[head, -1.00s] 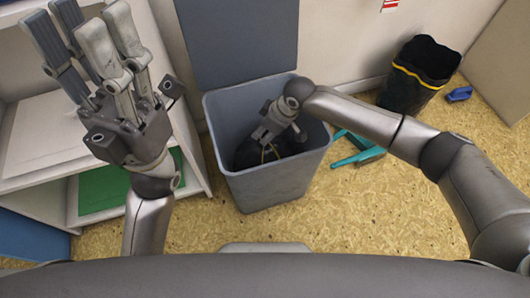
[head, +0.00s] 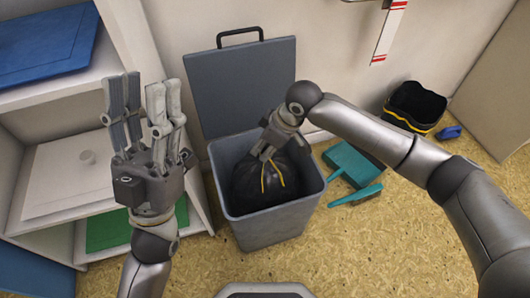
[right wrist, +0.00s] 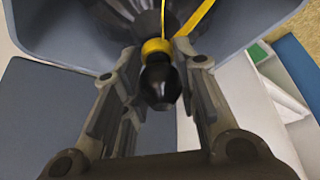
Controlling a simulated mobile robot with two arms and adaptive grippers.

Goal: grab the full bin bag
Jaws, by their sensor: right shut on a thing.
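The full bin bag (head: 256,188), black with a yellow tie, is inside the grey bin (head: 270,232), its top near the rim. My right gripper (head: 268,152) reaches in from the right and is shut on the bag's tied neck. In the right wrist view the neck (right wrist: 160,82) with its yellow band sits between the fingers (right wrist: 160,95), and the bag's body (right wrist: 140,18) shows beyond it. My left gripper (head: 146,90) is raised at the left, fingers upward, open and empty, away from the bag.
The bin's lid (head: 243,88) stands open against the wall. A white shelf unit (head: 65,185) is at the left. A teal dustpan (head: 352,162) and brush (head: 356,196) lie right of the bin. A black container with a yellow band (head: 412,108) and a blue object (head: 449,132) lie further right.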

